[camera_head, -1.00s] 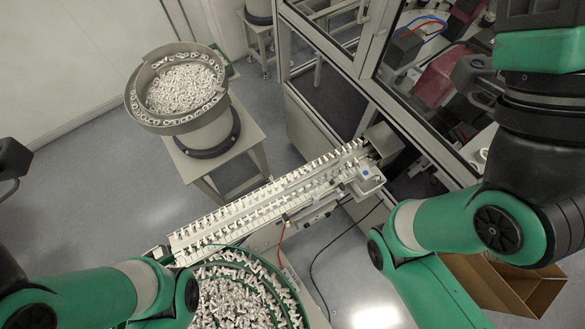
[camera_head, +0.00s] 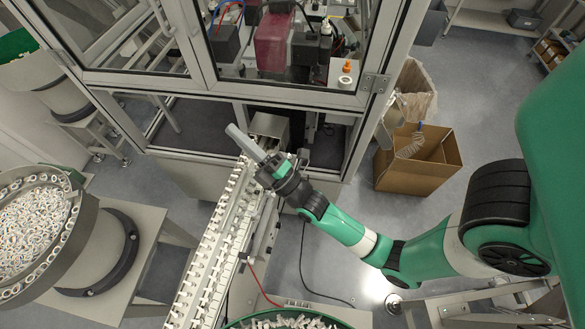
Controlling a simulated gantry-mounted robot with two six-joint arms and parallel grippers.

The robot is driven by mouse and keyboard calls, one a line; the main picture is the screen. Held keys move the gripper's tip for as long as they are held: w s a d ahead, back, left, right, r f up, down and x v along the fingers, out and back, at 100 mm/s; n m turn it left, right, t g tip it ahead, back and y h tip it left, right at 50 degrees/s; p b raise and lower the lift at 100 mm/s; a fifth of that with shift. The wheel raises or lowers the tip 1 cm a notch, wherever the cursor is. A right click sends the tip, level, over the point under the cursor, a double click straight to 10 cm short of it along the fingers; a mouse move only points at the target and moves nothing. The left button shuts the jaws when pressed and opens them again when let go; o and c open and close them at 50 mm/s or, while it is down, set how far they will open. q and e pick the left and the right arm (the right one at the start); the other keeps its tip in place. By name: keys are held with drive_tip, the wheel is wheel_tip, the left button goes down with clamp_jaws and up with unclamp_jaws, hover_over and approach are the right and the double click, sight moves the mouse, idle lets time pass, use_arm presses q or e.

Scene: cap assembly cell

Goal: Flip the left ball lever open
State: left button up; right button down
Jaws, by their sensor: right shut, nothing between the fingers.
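My right arm reaches in from the right, and its gripper (camera_head: 237,134) is over the far end of the feeder track (camera_head: 214,262). The fingers are shut together with nothing between them and point up and left, towards the machine enclosure. I cannot make out the left ball lever in this view; the gripper and wrist cover part of the track's end. I cannot tell whether the fingertips touch anything. My left gripper is not in view.
The glass-doored enclosure (camera_head: 218,87) stands behind the track. A bowl feeder (camera_head: 62,258) full of white parts is at left, and another bowl's green rim (camera_head: 352,325) is at the bottom. An open cardboard box (camera_head: 402,172) stands on the right floor.

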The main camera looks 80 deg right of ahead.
use_arm(q)
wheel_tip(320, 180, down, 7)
drive_tip(key=b, duration=0.5)
drive_tip(key=shift+b, duration=0.4)
use_arm(e)
drive_tip(key=s+f+g+h, duration=0.1)
drive_tip(key=s+f+g, duration=0.1)
drive_tip(key=s+f, duration=0.4)
drive_tip(key=s+d+f+g+h, duration=0.1)
drive_tip(key=s+f+g, duration=0.2)
drive_tip(key=f, duration=1)
drive_tip(key=s+f+g, duration=0.2)
drive_tip(key=s+f, duration=0.7)
drive_tip(key=shift+s+d+f+h, duration=0.15)
drive_tip(key=shift+s+f+h, duration=0.05)
drive_tip(key=shift+f+h, duration=0.2)
